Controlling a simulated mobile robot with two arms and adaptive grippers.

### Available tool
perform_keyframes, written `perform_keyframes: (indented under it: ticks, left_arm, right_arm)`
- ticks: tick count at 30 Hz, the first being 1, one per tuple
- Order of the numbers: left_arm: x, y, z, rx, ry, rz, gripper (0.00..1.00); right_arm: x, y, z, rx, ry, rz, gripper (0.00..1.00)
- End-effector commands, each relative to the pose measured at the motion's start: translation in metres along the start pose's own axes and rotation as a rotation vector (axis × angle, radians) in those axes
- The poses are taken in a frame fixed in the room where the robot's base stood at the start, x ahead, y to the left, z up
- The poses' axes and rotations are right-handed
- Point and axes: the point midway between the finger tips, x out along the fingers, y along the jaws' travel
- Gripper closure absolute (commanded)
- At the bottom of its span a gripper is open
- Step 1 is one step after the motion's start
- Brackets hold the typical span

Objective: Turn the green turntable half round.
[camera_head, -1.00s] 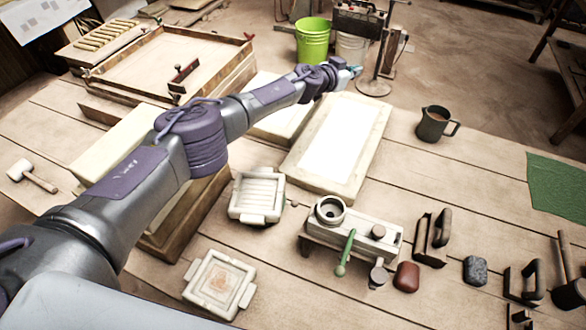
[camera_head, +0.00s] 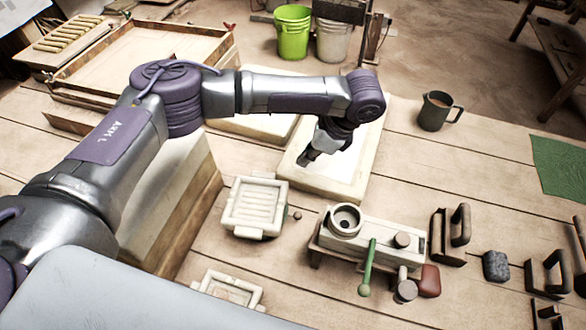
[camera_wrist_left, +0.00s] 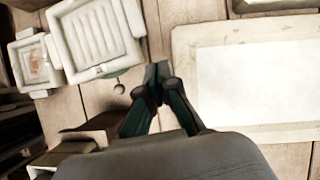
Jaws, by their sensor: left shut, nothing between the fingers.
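The turntable shows only as a thin green edge (camera_wrist_left: 124,71) in the left wrist view, under a white ribbed mold (camera_head: 255,207). The mold hides most of it and also shows in the left wrist view (camera_wrist_left: 97,38). A small brown knob (camera_head: 297,215) sticks out at its right side; it also shows in the left wrist view (camera_wrist_left: 119,88). My left gripper (camera_head: 306,158) points down above the framed white slab, behind and to the right of the mold. It is shut and empty, and its fingertips (camera_wrist_left: 158,74) are apart from the knob. My right gripper is not in view.
The framed white slab (camera_head: 350,180) lies under my left gripper. A press with a green lever (camera_head: 368,262) stands right of the mold. A second mold (camera_head: 228,288) lies in front. A wooden block (camera_head: 190,215) stands left. Bare planks separate mold and press.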

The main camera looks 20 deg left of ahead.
Motion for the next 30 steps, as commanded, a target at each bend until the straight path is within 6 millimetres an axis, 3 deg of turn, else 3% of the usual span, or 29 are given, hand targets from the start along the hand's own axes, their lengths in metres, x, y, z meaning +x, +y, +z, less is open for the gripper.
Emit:
perform_keyframes:
  ticks: [18,30]
  left_arm:
    - [0.091,0.001,0.001,0.003,-0.003,0.004,1.0]
    - [0.098,0.001,0.0,0.002,-0.001,0.003,1.0]
  right_arm:
    - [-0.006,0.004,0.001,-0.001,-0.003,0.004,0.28]
    - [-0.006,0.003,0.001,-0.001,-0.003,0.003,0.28]
